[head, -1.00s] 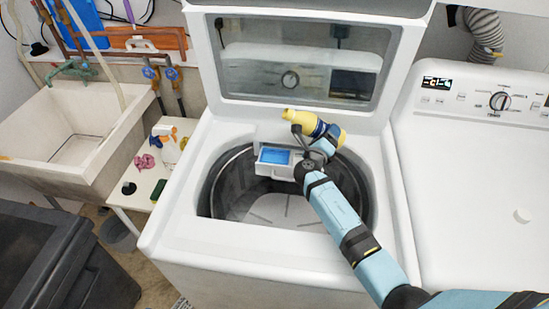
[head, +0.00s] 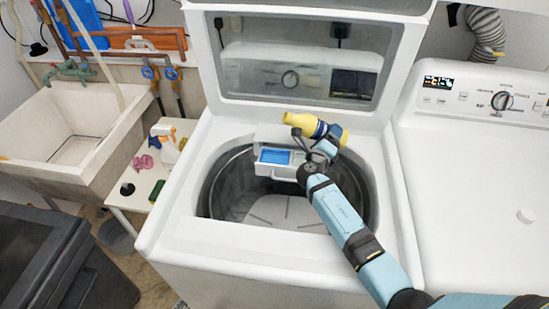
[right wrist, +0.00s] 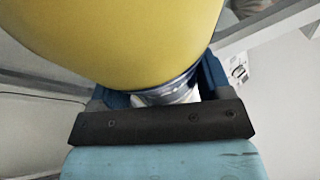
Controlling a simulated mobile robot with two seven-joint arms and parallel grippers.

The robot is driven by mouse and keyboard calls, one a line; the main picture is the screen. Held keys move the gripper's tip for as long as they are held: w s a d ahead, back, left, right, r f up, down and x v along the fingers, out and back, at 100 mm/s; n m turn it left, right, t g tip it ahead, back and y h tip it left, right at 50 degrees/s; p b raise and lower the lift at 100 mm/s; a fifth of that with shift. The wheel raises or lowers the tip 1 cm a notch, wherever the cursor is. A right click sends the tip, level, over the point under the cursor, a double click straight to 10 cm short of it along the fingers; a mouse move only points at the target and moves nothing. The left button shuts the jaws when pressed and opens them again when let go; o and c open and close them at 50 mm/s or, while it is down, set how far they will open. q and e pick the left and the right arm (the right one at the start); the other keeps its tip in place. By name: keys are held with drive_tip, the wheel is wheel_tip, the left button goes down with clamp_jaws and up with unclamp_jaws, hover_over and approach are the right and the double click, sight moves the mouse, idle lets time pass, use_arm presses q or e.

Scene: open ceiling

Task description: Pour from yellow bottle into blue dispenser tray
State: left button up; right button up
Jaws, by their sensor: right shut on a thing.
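The yellow bottle (head: 301,122) with a dark blue band is tipped nearly onto its side in the head view, its yellow end to the left above the dispenser. My right gripper (head: 322,144) is shut on it. In the right wrist view the yellow bottle (right wrist: 120,40) fills the top, between the gripper's blue fingers (right wrist: 160,92). The blue dispenser tray (head: 274,156) is in a white drawer pulled out at the washer opening's back rim, below and left of the bottle. I cannot see whether liquid flows. My left gripper is not in view.
The washer's glass lid (head: 300,70) stands open behind the bottle. The drum (head: 240,195) is open below. A sink (head: 70,135) and a small white table (head: 140,180) with a spray bottle (head: 168,150) stand left; a dryer (head: 475,200) stands right.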

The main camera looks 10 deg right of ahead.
drive_tip(key=shift+d+r+n+t+b, duration=0.3)
drive_tip(key=shift+r+n+t+b, duration=0.15)
drive_tip(key=shift+n, duration=0.25)
idle(0.6)
drive_tip(key=shift+a+r+n+t+p, duration=0.35)
drive_tip(key=shift+a+n+p, duration=0.05)
drive_tip(key=shift+n+p, duration=0.5)
idle(0.6)
drive_tip(key=shift+f+n+t+h, duration=0.3)
drive_tip(key=shift+f+n+t, duration=0.1)
drive_tip(key=shift+n, duration=0.5)
idle(1.6)
drive_tip(key=shift+r+p, duration=0.1)
drive_tip(key=shift+p, duration=0.2)
idle(0.5)
